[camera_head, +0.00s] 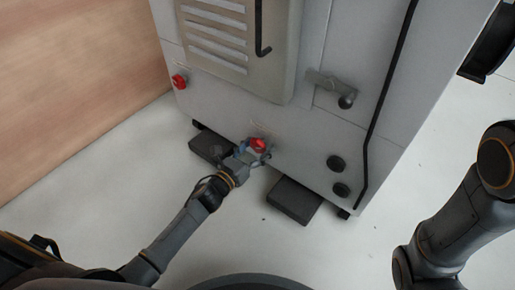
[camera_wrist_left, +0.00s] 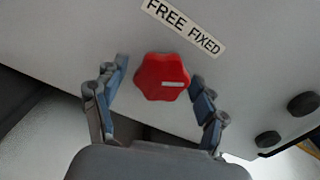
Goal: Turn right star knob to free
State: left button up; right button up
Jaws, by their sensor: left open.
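The right star knob (camera_head: 258,144) is red and sits low on the front of the grey machine cabinet (camera_head: 250,112). In the left wrist view the red knob (camera_wrist_left: 162,77) has a lobed rim and a pale bar mark right of its centre. A label (camera_wrist_left: 185,27) reading FREE and FIXED is above it, FREE to the left and FIXED to the right. My left gripper (camera_head: 254,151) is open at the knob, its two fingers (camera_wrist_left: 158,82) on either side of it. A gap shows on the left; contact on the right is hard to tell. My right gripper is out of view.
Another red knob (camera_head: 179,81) is at the cabinet's left edge. Dark feet or pedals (camera_head: 294,201) stick out below. A wooden surface (camera_head: 75,80) is at left; the pale floor in front is free.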

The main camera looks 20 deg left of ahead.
pick_arm(q)
jog(key=c, duration=1.2)
jog(key=shift+o, duration=0.2)
